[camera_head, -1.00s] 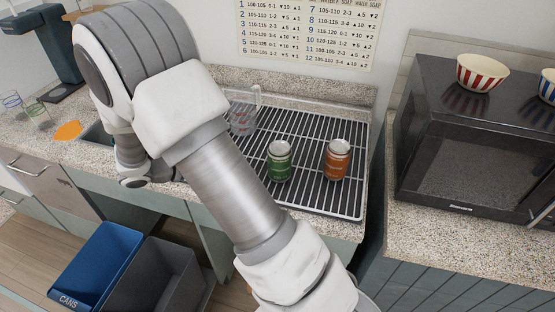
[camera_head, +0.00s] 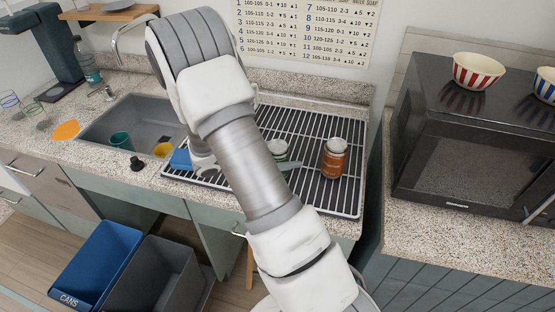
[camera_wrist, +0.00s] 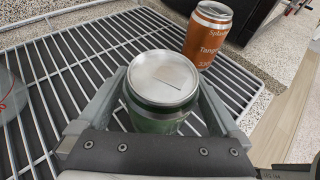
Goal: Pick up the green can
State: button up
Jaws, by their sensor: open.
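The green can (camera_wrist: 155,118) stands upright on the wire rack, its silver lid facing up in the wrist view. My gripper (camera_wrist: 163,82) is open, with one finger on each side of the can; I cannot tell if either touches it. In the head view the green can (camera_head: 278,147) is partly hidden behind my arm, and a grey finger shows at its right side. An orange can (camera_head: 335,158) stands upright to its right on the rack, and shows just beyond the right finger in the wrist view (camera_wrist: 207,35).
The wire rack (camera_head: 318,200) lies on the speckled counter. A clear vessel with red marks (camera_wrist: 10,95) is at the wrist view's left edge. A black microwave (camera_head: 450,150) stands right. The sink (camera_head: 150,115) is left. Bins (camera_head: 95,262) stand below.

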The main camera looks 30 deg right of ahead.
jog(key=shift+d+f, duration=0.25)
jog(key=shift+d, duration=0.2)
jog(key=c, duration=1.1)
jog(key=shift+r, duration=0.1)
jog(key=shift+c, duration=0.2)
